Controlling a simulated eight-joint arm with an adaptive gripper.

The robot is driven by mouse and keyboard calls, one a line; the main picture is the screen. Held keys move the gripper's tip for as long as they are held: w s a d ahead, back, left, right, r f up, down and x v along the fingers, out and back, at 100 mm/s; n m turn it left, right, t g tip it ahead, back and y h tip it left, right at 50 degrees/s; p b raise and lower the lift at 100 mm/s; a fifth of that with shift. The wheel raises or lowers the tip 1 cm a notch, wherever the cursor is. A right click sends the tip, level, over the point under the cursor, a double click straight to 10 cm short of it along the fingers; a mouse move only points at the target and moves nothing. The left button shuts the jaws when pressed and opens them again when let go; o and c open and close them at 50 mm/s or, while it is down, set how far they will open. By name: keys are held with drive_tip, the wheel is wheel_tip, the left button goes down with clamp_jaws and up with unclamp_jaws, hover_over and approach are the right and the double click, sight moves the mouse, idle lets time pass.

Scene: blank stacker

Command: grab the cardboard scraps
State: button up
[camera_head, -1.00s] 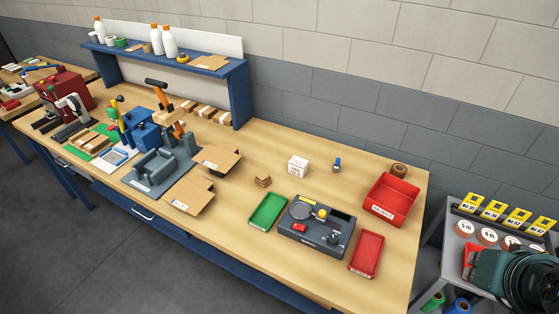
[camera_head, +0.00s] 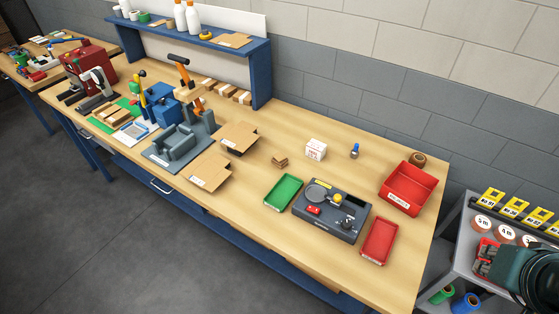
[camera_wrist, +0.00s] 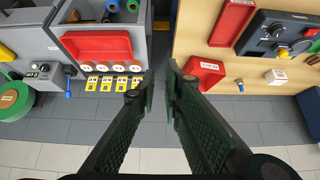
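Two flat brown cardboard pieces lie on the wooden bench in the head view, one nearer the front edge (camera_head: 208,173) and one behind it (camera_head: 237,138). A small stack of brown cardboard bits (camera_head: 280,162) lies to their right. I cannot tell which of these are the scraps. In the wrist view my gripper (camera_wrist: 161,82) shows two dark green fingers with a narrow empty gap between the tips. It is open and points over the floor beside the bench, away from the cardboard.
A green tray (camera_head: 269,200), a dark scale-like device (camera_head: 327,229), a red tray (camera_head: 363,255) and a red bin (camera_head: 409,203) stand right of the cardboard. A grey fixture (camera_head: 158,161) stands to its left. A grey cart (camera_head: 462,247) stands beyond the bench's right end.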

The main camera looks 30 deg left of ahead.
drive_tip(key=o, duration=1.1)
drive_tip(key=shift+c, duration=0.2)
drive_tip(key=shift+w+a+r, duration=0.1)
drive_tip(key=w+a+r+n+g+y+p, duration=0.1)
drive_tip(key=w+a+r+n, duration=0.15)
drive_tip(key=w+a, duration=0.45)
drive_tip(key=w+a+r+n+g+p, duration=0.1)
drive_tip(key=w+a+r+n, duration=0.15)
drive_tip(key=w+a, duration=0.4)
drive_tip(key=w+a+f+n+g+p, duration=0.15)
drive_tip(key=w+a, duration=0.25)
drive_tip(key=a, duration=0.4)
drive_tip(key=w+a+n+g, duration=0.1)
drive_tip(key=w+a+n, duration=0.1)
drive_tip(key=w+a, duration=0.45)
drive_tip(key=n+g+h+p, duration=0.1)
drive_tip(key=n+g+p, duration=0.2)
drive_tip(key=n, duration=0.4)
hover_over(279, 156)
drive_tip(key=d, duration=0.1)
wheel_tip(279, 156, down, 18)
drive_tip(key=shift+w+f, duration=0.15)
drive_tip(key=shift+f, duration=0.05)
drive_tip(key=shift+a+f, duration=0.4)
drive_tip(key=shift+f, duration=0.05)
